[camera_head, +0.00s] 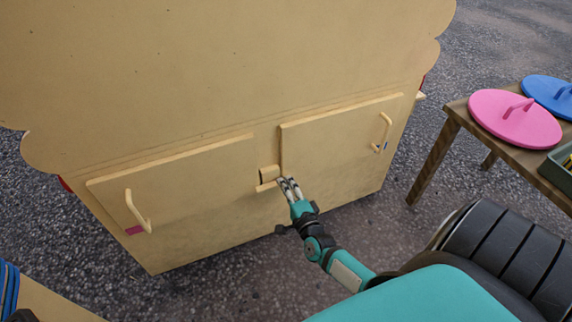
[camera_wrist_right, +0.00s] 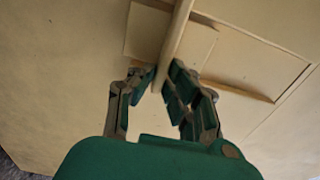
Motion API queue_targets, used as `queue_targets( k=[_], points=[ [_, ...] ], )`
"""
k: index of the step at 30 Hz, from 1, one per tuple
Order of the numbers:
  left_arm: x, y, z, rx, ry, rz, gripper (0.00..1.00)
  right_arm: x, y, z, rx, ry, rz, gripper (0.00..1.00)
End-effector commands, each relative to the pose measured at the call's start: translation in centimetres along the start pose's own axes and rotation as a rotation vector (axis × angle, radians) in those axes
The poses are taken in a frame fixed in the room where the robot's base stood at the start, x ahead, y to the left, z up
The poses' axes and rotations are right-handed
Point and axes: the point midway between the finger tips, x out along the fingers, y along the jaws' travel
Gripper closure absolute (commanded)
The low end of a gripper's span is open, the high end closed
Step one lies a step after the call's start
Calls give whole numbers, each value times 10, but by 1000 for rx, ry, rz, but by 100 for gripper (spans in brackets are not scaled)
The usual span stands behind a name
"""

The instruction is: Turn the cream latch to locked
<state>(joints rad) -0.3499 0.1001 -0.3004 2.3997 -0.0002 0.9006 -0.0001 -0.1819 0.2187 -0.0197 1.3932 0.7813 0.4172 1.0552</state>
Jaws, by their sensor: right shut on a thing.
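The cream latch (camera_head: 266,187) sits on the front of the cream cabinet (camera_head: 200,225), between its two doors. Its bar lies roughly level in the head view, in front of a small square plate. My right gripper (camera_head: 289,183) is at the right end of the bar. In the right wrist view the latch bar (camera_wrist_right: 174,42) runs between the two fingertips of my right gripper (camera_wrist_right: 163,84), which is shut on it. The fingers hide part of the bar's end.
The left door (camera_head: 180,185) and right door (camera_head: 340,137) look closed, each with a cream handle. A wooden table (camera_head: 455,111) at the right holds a pink lid (camera_head: 515,117), a blue lid (camera_head: 551,96) and a green tray (camera_head: 556,170). Grey ground lies between.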

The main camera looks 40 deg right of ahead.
Motion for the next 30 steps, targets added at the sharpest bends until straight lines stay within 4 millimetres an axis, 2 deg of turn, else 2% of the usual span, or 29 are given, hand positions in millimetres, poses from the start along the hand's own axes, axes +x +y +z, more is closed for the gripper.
queue_targets(
  k=[14,15,20,30],
  points=[
    [-1,0,0,-1,-1,0,60,0,1,-1,18,1,2,100],
    [-1,0,0,-1,-1,0,60,0,1,-1,18,1,2,86],
    [-1,0,0,-1,-2,0,60,0,1,0,17,1,2,66],
    [0,-1,0,1,1,-1,60,-5,1,0,15,0,2,65]
  ],
)
